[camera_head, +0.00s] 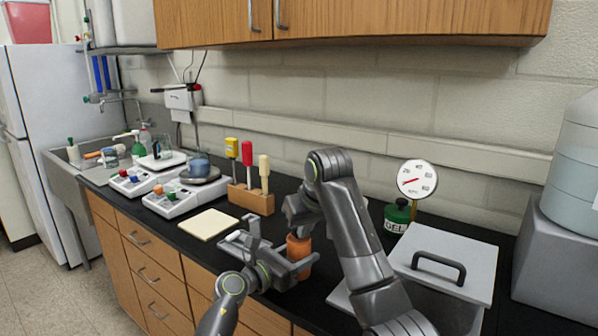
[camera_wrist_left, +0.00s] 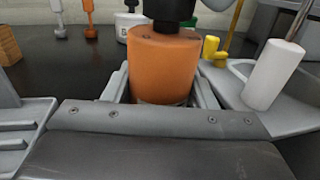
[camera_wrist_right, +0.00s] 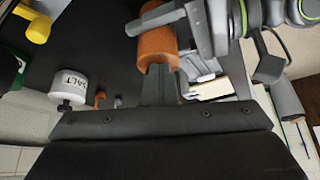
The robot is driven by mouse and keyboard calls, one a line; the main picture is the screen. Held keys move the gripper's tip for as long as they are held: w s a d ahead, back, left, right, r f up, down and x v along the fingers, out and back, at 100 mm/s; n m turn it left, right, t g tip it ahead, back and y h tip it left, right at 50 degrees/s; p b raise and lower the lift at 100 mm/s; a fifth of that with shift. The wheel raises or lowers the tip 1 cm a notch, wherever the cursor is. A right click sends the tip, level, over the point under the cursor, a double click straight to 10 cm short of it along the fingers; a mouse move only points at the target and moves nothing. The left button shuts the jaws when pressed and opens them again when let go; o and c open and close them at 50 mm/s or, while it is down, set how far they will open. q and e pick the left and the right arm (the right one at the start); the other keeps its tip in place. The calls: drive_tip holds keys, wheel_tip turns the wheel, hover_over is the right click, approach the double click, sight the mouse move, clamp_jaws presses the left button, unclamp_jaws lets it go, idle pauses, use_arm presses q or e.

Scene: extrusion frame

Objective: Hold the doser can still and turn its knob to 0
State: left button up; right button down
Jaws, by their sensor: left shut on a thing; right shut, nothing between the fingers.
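The doser can (camera_head: 299,252) is an orange cylinder standing near the counter's front edge. My left gripper (camera_head: 287,258) is shut around its body; in the left wrist view the can (camera_wrist_left: 165,65) is upright between the fingers. My right gripper (camera_head: 297,222) is shut, above the can's top. In the right wrist view the shut fingers (camera_wrist_right: 160,88) point at the orange can (camera_wrist_right: 157,44), close to its top end. A dark piece covers the can's top in the left wrist view; I cannot tell knob from gripper there. No dial marks or 0 are readable.
Behind right stand a green-labelled bottle (camera_head: 397,216) and a round gauge (camera_head: 417,179). A grey lidded box (camera_head: 443,258) is at the right. A wooden block with coloured-handled tools (camera_head: 250,198) and a pale pad (camera_head: 208,224) lie to the left. A white pot (camera_wrist_right: 68,85) shows in the right wrist view.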

drive_tip(key=shift+w+d, duration=0.25)
drive_tip(key=shift+d, duration=0.2)
drive_tip(key=shift+s, duration=0.1)
drive_tip(key=shift+s+d, duration=0.15)
drive_tip(key=shift+s, duration=0.1)
drive_tip(key=shift+r, duration=0.15)
wheel_tip(320, 180, up, 6)
drive_tip(key=shift+f, duration=0.15)
use_arm(q)
drive_tip(key=o, duration=1.1)
drive_tip(key=shift+o, duration=0.2)
